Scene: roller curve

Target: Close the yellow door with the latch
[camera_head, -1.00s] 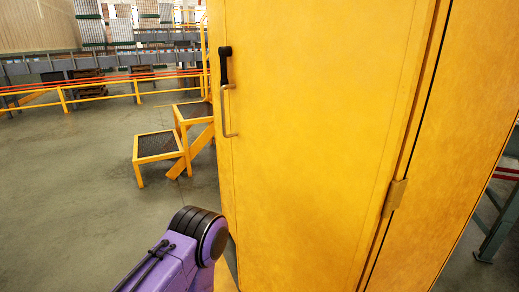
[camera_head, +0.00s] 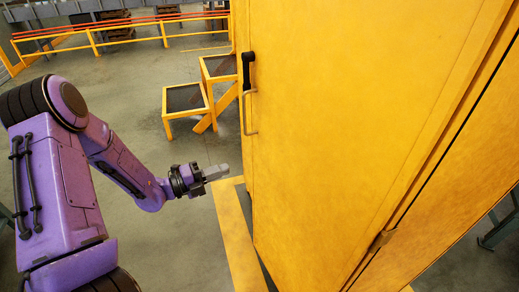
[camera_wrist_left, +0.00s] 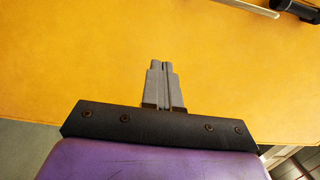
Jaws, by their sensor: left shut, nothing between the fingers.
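The yellow door (camera_head: 340,130) fills the right half of the head view. A black latch handle (camera_head: 247,70) and a metal pull bar (camera_head: 247,112) sit along its left edge. A hinge (camera_head: 382,240) shows at lower right. My left gripper (camera_head: 222,171) is shut and empty, to the left of the door and below the pull bar. In the left wrist view the shut fingers (camera_wrist_left: 162,66) stand before the yellow door surface (camera_wrist_left: 100,55), and parts of the bar (camera_wrist_left: 247,8) and latch show at top right. I cannot tell any contact. My right gripper is not in view.
A yellow frame edge (camera_head: 236,235) runs along the floor below the door. Yellow steps with dark treads (camera_head: 185,98) stand behind the door's left edge. Yellow railings (camera_head: 130,38) run across the back. Grey floor (camera_head: 140,110) lies open at left.

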